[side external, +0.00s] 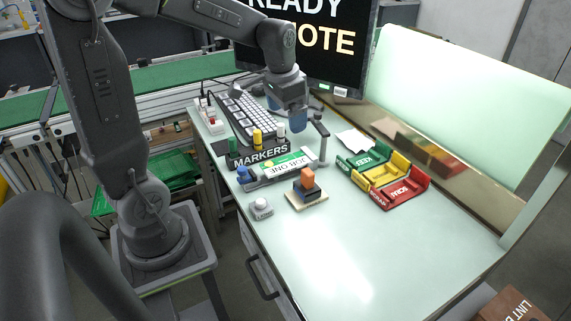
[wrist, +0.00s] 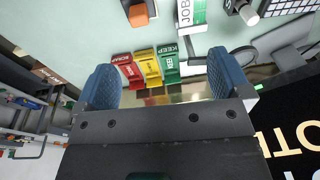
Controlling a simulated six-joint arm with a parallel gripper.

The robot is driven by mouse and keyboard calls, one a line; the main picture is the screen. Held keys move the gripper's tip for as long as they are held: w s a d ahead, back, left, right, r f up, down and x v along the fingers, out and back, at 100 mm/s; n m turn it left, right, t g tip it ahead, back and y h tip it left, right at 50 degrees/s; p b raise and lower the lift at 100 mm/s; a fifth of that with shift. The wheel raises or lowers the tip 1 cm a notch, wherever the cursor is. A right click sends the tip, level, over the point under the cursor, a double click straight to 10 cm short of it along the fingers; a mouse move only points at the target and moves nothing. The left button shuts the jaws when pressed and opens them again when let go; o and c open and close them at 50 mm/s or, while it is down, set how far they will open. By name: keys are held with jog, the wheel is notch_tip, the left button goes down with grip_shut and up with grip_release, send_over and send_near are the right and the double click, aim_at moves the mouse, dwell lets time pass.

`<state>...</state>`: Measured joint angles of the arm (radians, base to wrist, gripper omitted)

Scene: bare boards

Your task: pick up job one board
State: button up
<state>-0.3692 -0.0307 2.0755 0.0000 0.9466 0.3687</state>
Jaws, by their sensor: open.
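The job one board (side external: 289,165) is a white and green plate lettered JOB ONE. It rests in a grey holder on the pale bench, just in front of the MARKERS rack. In the wrist view the board (wrist: 187,13) shows at the top edge, partly cut off, with JOB readable. My gripper (side external: 290,112) hangs above the bench behind the board, apart from it. In the wrist view my gripper (wrist: 163,68) has its two blue fingers wide apart with nothing between them.
Green KEEP (side external: 362,158), yellow (side external: 382,173) and red SCRAP (side external: 405,192) trays stand right of the board. An orange-topped stamp (side external: 307,182) sits in front. The MARKERS rack (side external: 262,153), keyboard (side external: 243,116) and post (side external: 322,150) are close by. The bench front right is clear.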

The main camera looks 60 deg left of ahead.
jog(key=w+a+f+g, duration=0.2)
jog(key=w+a+f, duration=0.1)
jog(key=a+f, duration=0.4)
send_over(285, 163)
jog(key=shift+h, duration=0.3)
jog(key=f, duration=0.7)
jog(key=shift+s+a+f, duration=0.1)
jog(key=shift+s+f, duration=0.1)
jog(key=shift+s, duration=0.15)
jog(key=shift+w+f, duration=0.25)
jog(key=shift+f, duration=1.15)
jog(key=shift+w+f, duration=0.2)
jog(key=shift+f, duration=1.2)
jog(key=shift+c, duration=0.4)
jog(key=c, duration=0.9)
jog(key=shift+c, duration=0.2)
jog(key=shift+r, duration=0.2)
